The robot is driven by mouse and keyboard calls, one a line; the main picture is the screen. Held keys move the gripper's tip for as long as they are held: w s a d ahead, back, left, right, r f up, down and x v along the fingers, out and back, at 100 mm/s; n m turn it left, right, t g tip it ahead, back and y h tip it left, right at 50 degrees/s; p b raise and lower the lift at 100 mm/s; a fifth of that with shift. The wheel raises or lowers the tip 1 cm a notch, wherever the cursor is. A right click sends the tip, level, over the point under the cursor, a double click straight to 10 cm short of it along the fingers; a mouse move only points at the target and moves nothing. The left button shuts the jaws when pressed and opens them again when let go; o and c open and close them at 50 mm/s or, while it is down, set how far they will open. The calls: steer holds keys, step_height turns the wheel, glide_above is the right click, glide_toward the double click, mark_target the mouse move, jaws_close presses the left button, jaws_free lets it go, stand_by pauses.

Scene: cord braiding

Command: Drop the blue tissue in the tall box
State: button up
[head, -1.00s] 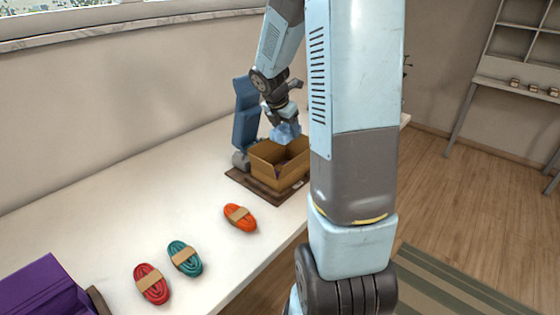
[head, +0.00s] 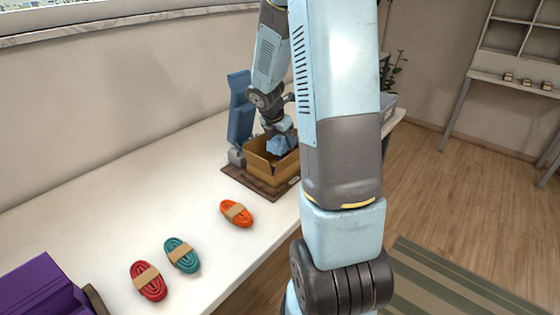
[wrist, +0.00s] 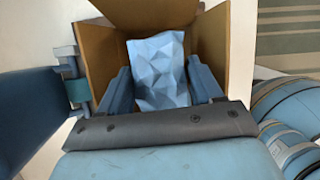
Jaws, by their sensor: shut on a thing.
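The blue tissue (head: 281,147) is a pale blue, faceted lump. In the wrist view the tissue (wrist: 158,72) sits between the two fingers of my gripper (wrist: 162,88), which is shut on it. The open brown cardboard box (head: 262,172) stands on a dark board at the far end of the table. In the head view the tissue is at the box's opening, about level with its rim. The box walls (wrist: 98,50) rise around the tissue in the wrist view. The box floor is mostly hidden by the tissue and my gripper.
A blue upright device (head: 240,110) stands close beside the box on the left. Red (head: 148,281), teal (head: 182,255) and orange (head: 236,213) cord bundles lie on the white table (head: 110,205). A purple box (head: 40,285) is at the near left. A potted plant stands behind my arm.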

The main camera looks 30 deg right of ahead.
steer(key=o, duration=1.1)
steer(key=v, duration=1.3)
steer(key=shift+a+r, duration=0.25)
steer(key=shift+r, duration=0.05)
steer(key=s+a+r+m+t+y, duration=0.1)
steer(key=s+a+r+m, duration=0.2)
steer(key=s+m, duration=0.4)
steer(key=s+a+r+m+t+y, duration=0.1)
steer(key=s+a+r+m, duration=0.3)
steer(key=s+a+m, duration=0.2)
steer(key=s+a+r+m+t+y, duration=0.1)
steer(key=s+a+r+m+y, duration=0.1)
steer(key=s+m, duration=0.7)
steer(key=shift+s+a+r+m+t, duration=0.2)
steer(key=shift+s+a+r, duration=0.25)
steer(key=shift+a, duration=0.15)
steer(key=shift+s+a+r+m+t, duration=0.1)
steer(key=shift+s+a+r+t, duration=0.1)
steer(key=shift+s+a+r, duration=0.35)
